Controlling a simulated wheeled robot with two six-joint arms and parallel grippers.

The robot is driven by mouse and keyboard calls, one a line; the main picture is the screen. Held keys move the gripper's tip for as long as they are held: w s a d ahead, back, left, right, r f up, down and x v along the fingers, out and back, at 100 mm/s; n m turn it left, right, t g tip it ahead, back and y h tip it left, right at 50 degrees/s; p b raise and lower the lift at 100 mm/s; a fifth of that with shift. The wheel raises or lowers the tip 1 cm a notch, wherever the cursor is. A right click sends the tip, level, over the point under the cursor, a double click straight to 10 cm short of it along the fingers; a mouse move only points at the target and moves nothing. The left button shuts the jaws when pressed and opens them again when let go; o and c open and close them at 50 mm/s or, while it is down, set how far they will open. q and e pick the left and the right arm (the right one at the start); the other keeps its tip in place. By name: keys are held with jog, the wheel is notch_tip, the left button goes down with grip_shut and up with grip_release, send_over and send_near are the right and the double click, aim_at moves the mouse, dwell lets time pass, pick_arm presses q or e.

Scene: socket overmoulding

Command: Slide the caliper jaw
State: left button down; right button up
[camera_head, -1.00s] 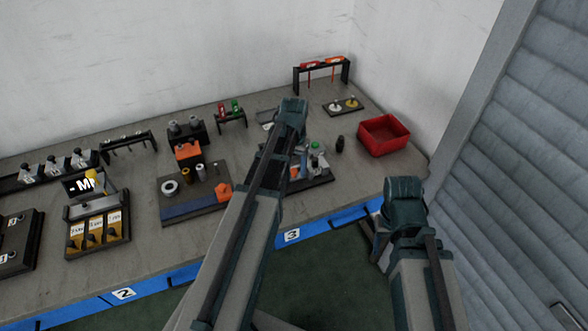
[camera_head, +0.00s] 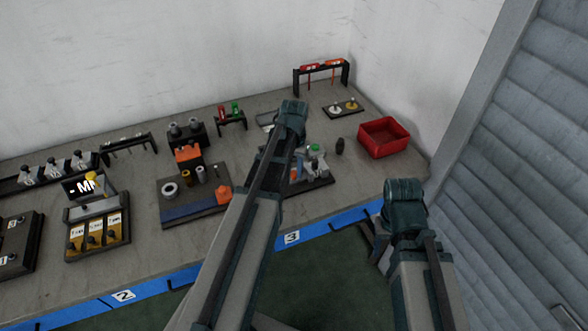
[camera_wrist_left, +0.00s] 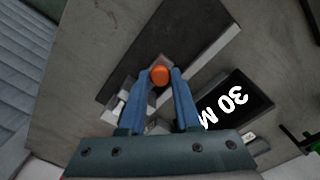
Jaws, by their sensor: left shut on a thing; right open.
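In the left wrist view my left gripper (camera_wrist_left: 160,98) has its two blue fingers shut on a round orange knob (camera_wrist_left: 159,75), which I take to be the knob of the caliper jaw. The knob sits over a grey bar on a dark base plate (camera_wrist_left: 168,40). A black display (camera_wrist_left: 235,100) reading "30 M", partly cut by the gripper, lies right of the fingers. The jaw's contact faces cannot be made out. In the head view my left arm covers the left gripper and the caliper. My right arm shows there, but its fingertips cannot be seen.
A mat with rings and an orange block (camera_head: 193,212) lies left. Bare bench (camera_head: 140,250) shows at the front.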

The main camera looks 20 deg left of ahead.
dwell(0.7)
pick_arm(q)
jog(key=s+a, duration=0.2)
jog(key=shift+s+a, duration=0.2)
jog(key=shift+s, duration=0.1)
jog(key=c, duration=0.6)
grip_release()
jog(key=shift+a, duration=0.1)
jog(key=shift+r, duration=0.15)
notch_tip(320, 180, up, 14)
jog(key=p, duration=1.4)
jog(key=shift+f, duration=0.2)
